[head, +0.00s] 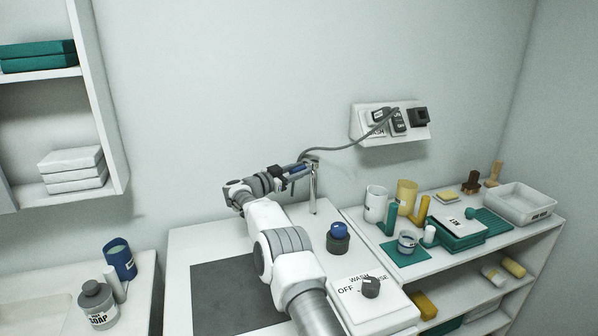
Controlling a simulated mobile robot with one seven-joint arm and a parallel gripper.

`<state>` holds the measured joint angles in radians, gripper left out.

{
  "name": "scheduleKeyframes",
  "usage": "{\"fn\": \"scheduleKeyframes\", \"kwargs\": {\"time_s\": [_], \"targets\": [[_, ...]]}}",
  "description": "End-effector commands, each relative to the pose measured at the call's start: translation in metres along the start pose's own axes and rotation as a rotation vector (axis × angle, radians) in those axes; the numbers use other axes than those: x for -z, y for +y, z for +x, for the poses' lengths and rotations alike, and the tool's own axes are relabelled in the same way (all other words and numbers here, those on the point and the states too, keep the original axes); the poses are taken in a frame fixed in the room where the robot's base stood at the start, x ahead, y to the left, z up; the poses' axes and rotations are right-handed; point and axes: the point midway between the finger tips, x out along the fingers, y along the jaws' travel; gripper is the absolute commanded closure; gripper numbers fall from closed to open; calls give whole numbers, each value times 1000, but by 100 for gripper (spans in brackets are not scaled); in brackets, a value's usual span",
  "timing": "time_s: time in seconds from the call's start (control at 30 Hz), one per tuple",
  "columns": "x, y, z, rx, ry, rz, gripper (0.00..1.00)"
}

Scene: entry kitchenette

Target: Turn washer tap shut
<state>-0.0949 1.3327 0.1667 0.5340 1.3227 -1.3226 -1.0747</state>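My gripper (300,170) is at the end of my arm, near the wall in the middle of the head view. It is at the top of a slim metal upright (313,192), which looks like the washer tap. Its fingers are small and dark here, so I cannot tell whether they are open, shut or touching the tap. The tap's handle is not clearly visible. The white washer top (205,243) lies below my arm, with a dark panel (235,298) on it. A dial (371,287) marked OFF and WASH sits at the front right.
A blue-topped dark knob or jar (338,236) stands right of my arm. The right shelf (545,228) holds cups, boxes and a tray (520,203). A soap bottle (97,303) stands at left.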

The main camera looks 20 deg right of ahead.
Motion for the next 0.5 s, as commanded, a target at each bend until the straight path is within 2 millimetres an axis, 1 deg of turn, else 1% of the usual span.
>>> {"fn": "scheduleKeyframes", "kwargs": {"time_s": [0.03,0.07,0.1,0.37,0.5], "targets": [[0,0,0,0,0,0,51],[0,0,0,0,-1,0,46],[-1,0,0,0,-1,0,43],[-2,0,-1,0,-3,-1,43],[-2,-1,-8,1,-4,-1,43]]}}
